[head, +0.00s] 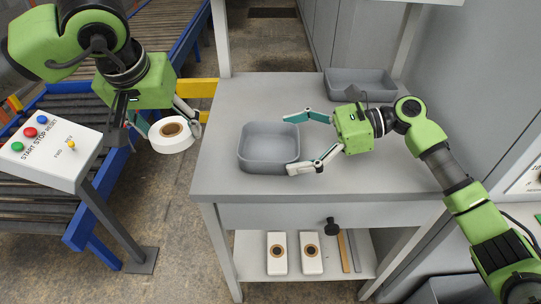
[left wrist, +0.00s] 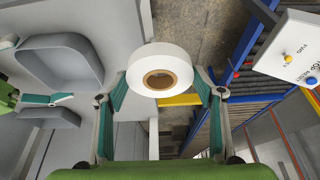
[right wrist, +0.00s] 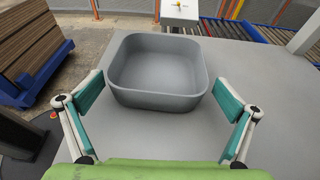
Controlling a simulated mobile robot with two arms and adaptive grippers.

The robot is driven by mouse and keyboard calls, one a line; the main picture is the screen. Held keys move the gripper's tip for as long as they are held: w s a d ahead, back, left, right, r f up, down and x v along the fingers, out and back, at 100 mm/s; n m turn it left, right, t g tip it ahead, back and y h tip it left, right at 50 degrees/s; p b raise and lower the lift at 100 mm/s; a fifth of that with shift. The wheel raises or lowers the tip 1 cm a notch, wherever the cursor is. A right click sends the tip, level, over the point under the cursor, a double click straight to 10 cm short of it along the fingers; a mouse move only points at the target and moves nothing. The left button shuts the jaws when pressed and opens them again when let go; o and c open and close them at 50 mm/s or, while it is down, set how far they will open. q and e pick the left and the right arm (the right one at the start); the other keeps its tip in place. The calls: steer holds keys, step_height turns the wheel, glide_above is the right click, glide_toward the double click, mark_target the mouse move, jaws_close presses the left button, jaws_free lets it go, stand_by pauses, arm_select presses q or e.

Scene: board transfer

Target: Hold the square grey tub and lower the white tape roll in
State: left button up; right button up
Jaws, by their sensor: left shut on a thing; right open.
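The square grey tub (head: 268,165) stands upright and empty on the grey table, near its left side. My right gripper (head: 301,143) is open, just right of the tub, with its fingers pointing at it. In the right wrist view the tub (right wrist: 157,95) sits ahead of and between the open fingers (right wrist: 160,100), not gripped. My left gripper (head: 172,122) is shut on the white tape roll (head: 171,146) and holds it in the air left of the table. In the left wrist view the roll (left wrist: 160,58) is between the two fingertips (left wrist: 160,78), its brown core visible.
Another grey tub (head: 358,93) stands at the table's back right. A roller conveyor (head: 50,222) and a button box (head: 35,178) are at the left. White boxes (head: 277,279) lie on the shelf below. The table (head: 230,110) is clear behind the square tub.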

mark_target(275, 153)
steer(key=shift+a+p, duration=0.75)
steer(key=shift+a, duration=0.25)
steer(key=shift+s+a+f+p, duration=0.1)
steer(key=shift+a+f+p, duration=0.2)
steer(key=shift+a, duration=0.25)
arm_select(q)
step_height(275, 153, up, 3)
steer(key=shift+r, duration=0.15)
arm_select(e)
steer(key=shift+a+f, duration=0.15)
steer(key=shift+f, duration=0.05)
arm_select(q)
steer(key=shift+d, duration=0.1)
arm_select(e)
steer(key=c, duration=0.6)
